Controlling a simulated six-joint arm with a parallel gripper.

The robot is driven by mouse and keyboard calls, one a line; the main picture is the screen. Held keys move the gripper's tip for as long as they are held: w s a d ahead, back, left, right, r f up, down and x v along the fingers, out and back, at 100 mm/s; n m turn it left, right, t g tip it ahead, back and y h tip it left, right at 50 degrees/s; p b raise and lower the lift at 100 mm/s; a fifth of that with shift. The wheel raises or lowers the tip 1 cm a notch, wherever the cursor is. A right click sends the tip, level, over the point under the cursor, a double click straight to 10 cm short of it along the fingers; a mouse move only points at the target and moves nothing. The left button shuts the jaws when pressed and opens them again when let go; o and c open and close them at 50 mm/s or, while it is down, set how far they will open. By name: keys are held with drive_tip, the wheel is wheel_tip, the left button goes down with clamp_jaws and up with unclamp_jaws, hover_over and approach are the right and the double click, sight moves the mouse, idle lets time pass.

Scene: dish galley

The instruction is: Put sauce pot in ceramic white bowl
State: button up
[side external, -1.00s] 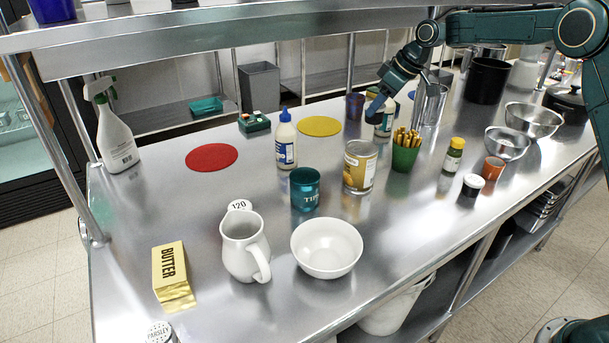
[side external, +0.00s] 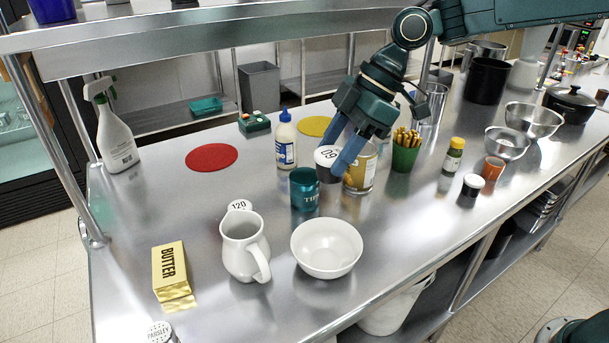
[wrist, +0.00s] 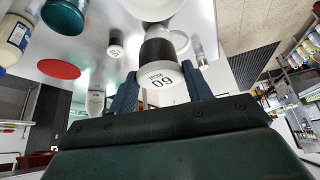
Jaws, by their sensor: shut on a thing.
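The sauce pot (side external: 327,157), a small dark pot with a white lid marked 60, is between the fingers of my gripper (side external: 340,157). The empty ceramic white bowl (side external: 327,247) stands on the steel table, nearer the camera than the pot. Part of the bowl (wrist: 153,8) shows at the top of the wrist view.
A white pitcher (side external: 244,248) stands left of the bowl, with a white-lidded item marked 120 (side external: 239,206) behind it. The teal tin (side external: 304,190) and yellow-labelled can (side external: 366,168) are close to the held pot. Butter (side external: 170,270) lies at front left.

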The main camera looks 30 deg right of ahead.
drive_tip(key=shift+s+a, duration=0.25)
drive_tip(key=shift+s, duration=0.15)
hover_over(329, 259)
wheel_tip(329, 259, down, 20)
drive_tip(key=shift+r, duration=0.1)
idle(0.8)
drive_tip(key=shift+f, duration=0.2)
drive_tip(key=o, duration=1)
drive_tip(key=shift+r, duration=0.2)
drive_tip(key=shift+v, duration=6)
